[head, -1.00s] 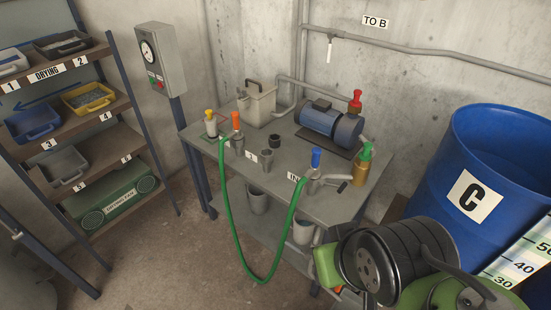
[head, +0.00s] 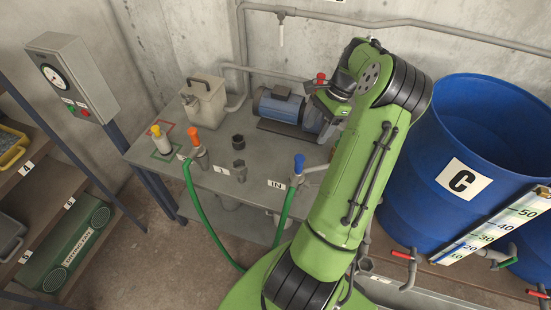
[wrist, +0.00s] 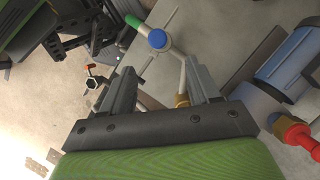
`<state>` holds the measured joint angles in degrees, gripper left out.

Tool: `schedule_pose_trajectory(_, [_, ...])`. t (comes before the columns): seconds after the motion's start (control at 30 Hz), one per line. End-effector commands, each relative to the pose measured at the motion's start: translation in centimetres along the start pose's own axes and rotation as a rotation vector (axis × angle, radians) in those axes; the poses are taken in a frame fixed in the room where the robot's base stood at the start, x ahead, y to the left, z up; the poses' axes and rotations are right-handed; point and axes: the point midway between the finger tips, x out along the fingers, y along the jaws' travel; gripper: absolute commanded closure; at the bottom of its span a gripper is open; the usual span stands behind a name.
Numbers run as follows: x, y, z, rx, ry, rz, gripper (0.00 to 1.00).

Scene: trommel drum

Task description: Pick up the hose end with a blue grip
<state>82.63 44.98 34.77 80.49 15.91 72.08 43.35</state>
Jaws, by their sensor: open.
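The blue grip (head: 299,163) of the green hose stands upright at the table's front right, by the IN label. The green hose (head: 199,212) hangs in a loop from it to an orange grip (head: 194,137) further left. In the wrist view, the blue grip (wrist: 157,39) shows from above as a round blue top, a little beyond my fingertips and roughly centred between them. My gripper (wrist: 158,68) is open, with nothing between its fingers. In the head view my arm covers the table's right end, and the fingers cannot be made out.
A blue pump (head: 278,104) with a red knob (head: 321,78) stands behind on the table. A blue barrel marked C (head: 455,130) is on the right.

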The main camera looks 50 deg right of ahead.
Motion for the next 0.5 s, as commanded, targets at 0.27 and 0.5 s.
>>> schedule_pose_trajectory(0.27, [6.6, 0.1, -0.1, 0.0, -0.006, 0.004, 0.39])
schedule_pose_trajectory(0.5, [10.5, 0.0, 0.0, -0.001, -0.003, 0.001, 0.39])
